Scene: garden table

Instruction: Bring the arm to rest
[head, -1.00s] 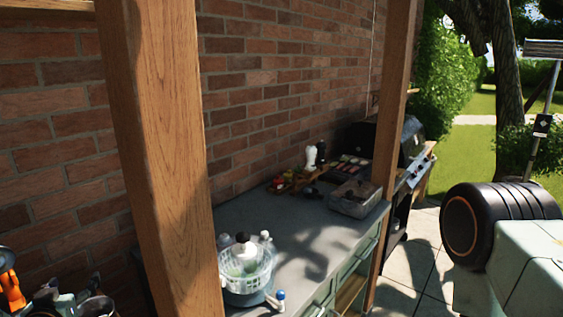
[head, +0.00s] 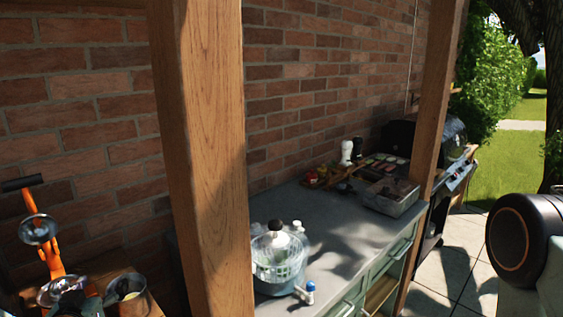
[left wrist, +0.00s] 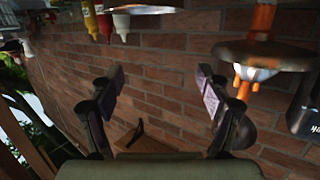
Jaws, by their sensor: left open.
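My left gripper (left wrist: 158,82) shows in the left wrist view. Its two dark fingers stand wide apart with nothing between them. The brick wall (left wrist: 165,45) fills the background behind the fingers, and that view is upside down. An orange stand with a metal disc (left wrist: 265,55) shows to the right of the fingers, apart from them. In the head view I cannot clearly make out the left gripper. My right gripper is in neither view.
An orange press (head: 48,240) and a glass jar (head: 128,295) stand at lower left. A wooden post (head: 205,150) rises before the grey counter (head: 345,220). The counter holds a clear basket (head: 278,260) and a metal tray (head: 390,197). A grill (head: 455,150) stands beyond.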

